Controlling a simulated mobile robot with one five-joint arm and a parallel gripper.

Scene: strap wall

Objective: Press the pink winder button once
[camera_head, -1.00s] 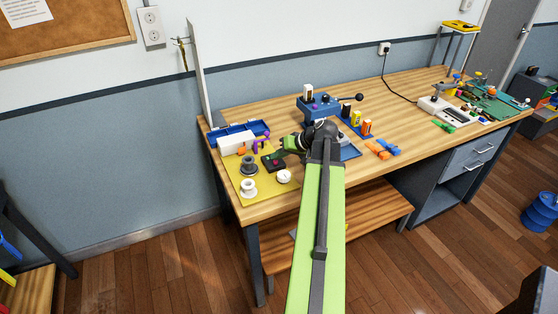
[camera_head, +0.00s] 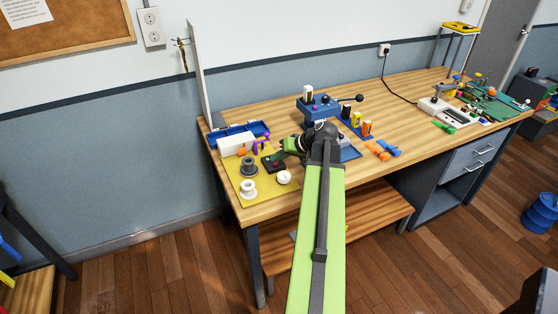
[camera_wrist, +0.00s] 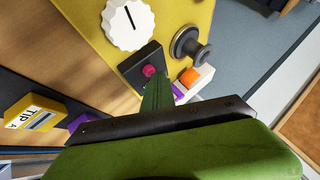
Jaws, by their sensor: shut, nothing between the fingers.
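The pink winder button (camera_wrist: 149,71) sits on a small dark box (camera_wrist: 137,61) on the yellow mat. The box (camera_head: 267,164) also shows in the head view, at the left end of the bench. My gripper (camera_wrist: 156,80) is shut and empty, its green fingertips close beside the button in the wrist view. In the head view my gripper (camera_head: 285,147) reaches left over the box's right side. I cannot tell whether the tips touch the button.
On the yellow mat (camera_head: 235,181), a white dial (camera_wrist: 128,23) and a dark spool (camera_wrist: 190,46) stand close to the box. An orange piece (camera_wrist: 189,77) and a white block (camera_head: 236,143) are nearby. A blue lever device (camera_head: 320,109) stands behind my arm.

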